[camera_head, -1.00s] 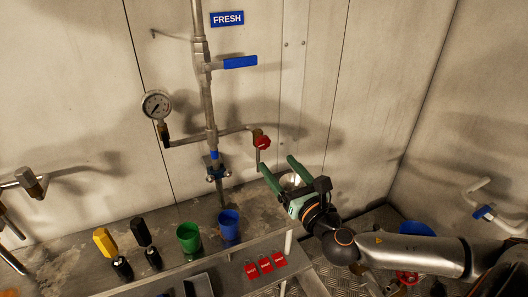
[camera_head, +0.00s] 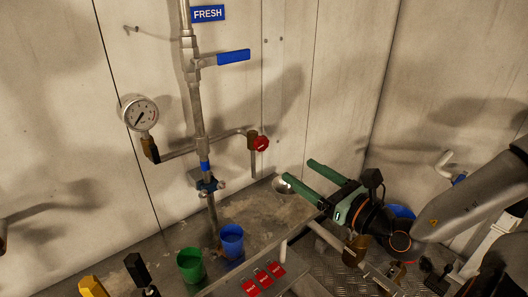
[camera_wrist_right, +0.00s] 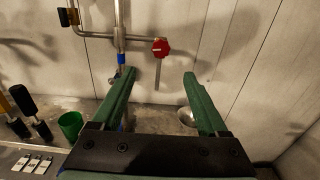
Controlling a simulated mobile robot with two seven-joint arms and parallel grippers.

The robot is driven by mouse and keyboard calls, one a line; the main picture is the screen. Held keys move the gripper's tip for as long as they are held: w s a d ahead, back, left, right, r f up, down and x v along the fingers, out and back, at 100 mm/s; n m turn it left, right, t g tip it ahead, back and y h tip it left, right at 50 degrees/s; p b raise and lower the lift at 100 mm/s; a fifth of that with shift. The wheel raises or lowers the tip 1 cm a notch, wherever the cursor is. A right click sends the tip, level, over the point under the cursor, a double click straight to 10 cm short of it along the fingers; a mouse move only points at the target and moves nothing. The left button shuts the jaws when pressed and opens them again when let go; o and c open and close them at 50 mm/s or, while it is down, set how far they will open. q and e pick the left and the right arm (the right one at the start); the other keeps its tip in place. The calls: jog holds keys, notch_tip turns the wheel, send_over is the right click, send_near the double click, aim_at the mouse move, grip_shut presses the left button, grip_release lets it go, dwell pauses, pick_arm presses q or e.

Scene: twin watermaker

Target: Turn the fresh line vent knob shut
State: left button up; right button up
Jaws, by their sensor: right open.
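The red vent knob (camera_head: 261,144) sits at the right end of a short side branch of the fresh line pipe (camera_head: 196,105), under the blue FRESH sign (camera_head: 208,14). A drain stub hangs down beside the knob. My right gripper (camera_head: 297,170) has two green fingers spread apart with nothing between them, below and to the right of the knob and clear of it. In the right wrist view the knob (camera_wrist_right: 160,47) shows beyond and above the fingertips, between them. My left gripper is not in view.
A pressure gauge (camera_head: 140,114) is on the left of the branch, and a blue lever (camera_head: 233,57) is above. Green (camera_head: 190,264) and blue (camera_head: 231,240) cups stand on the bench. Red tags (camera_head: 264,278) lie at its front edge. A small bowl (camera_head: 283,185) is behind my fingers.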

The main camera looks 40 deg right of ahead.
jog(key=b, duration=0.1)
send_near(263, 146)
jog(key=w, duration=0.3)
jog(key=w+b, duration=0.2)
jog(key=shift+w+f, duration=0.2)
jog(key=shift+w, duration=0.1)
jog(key=shift+w+d+r, duration=0.15)
jog(key=shift+w+r, duration=0.2)
jog(key=shift+w, duration=0.45)
jog(key=shift+w+p, duration=0.35)
jog(key=shift+w+a+f, duration=0.1)
jog(key=shift+w+a, duration=0.15)
jog(key=shift+a, duration=0.1)
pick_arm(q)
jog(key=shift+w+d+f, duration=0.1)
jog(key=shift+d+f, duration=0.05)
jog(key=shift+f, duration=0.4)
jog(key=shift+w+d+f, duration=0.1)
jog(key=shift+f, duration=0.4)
